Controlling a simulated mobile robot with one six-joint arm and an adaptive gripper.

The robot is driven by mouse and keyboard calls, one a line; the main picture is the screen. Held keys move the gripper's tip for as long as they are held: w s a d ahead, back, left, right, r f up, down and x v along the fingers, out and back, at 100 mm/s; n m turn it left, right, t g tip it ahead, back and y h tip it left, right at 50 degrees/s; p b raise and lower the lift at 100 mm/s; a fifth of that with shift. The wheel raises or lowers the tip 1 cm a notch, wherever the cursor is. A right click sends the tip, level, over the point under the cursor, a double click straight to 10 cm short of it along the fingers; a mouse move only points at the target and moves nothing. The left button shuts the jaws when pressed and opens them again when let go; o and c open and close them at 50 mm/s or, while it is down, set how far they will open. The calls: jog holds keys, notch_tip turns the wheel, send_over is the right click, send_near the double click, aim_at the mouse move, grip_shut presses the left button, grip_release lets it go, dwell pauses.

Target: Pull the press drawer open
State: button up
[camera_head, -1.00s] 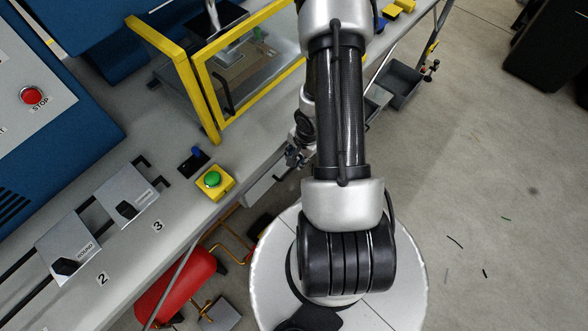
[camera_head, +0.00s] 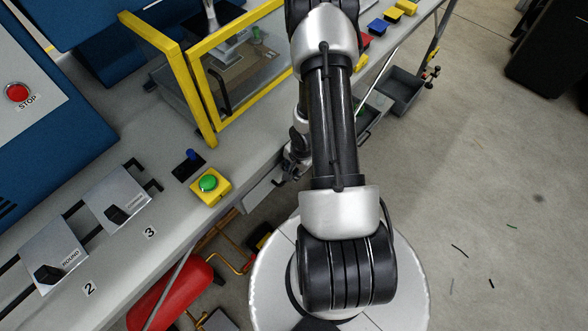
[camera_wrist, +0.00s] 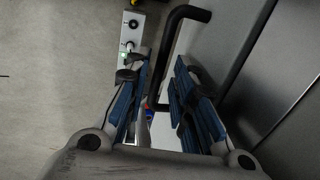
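The press drawer (camera_head: 263,190) shows as a grey front below the bench edge in the head view. My arm hides part of it, and I cannot tell there how far out it stands. In the wrist view a black bar handle (camera_wrist: 172,45) runs beside a grey panel (camera_wrist: 218,28). My gripper (camera_wrist: 160,68) is open, with one blue-padded finger on each side of the handle. A gap shows between the fingers and the bar. In the head view my gripper (camera_head: 287,172) is small and partly hidden beside the bench edge.
A yellow-framed guard (camera_head: 205,100) stands on the bench above the drawer. A green button (camera_head: 208,183) on a yellow box sits near the edge. A red cylinder (camera_head: 172,295) lies below the bench. Grey bins (camera_head: 402,95) hang at the far right end.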

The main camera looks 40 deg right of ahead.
grip_shut()
dwell(0.4)
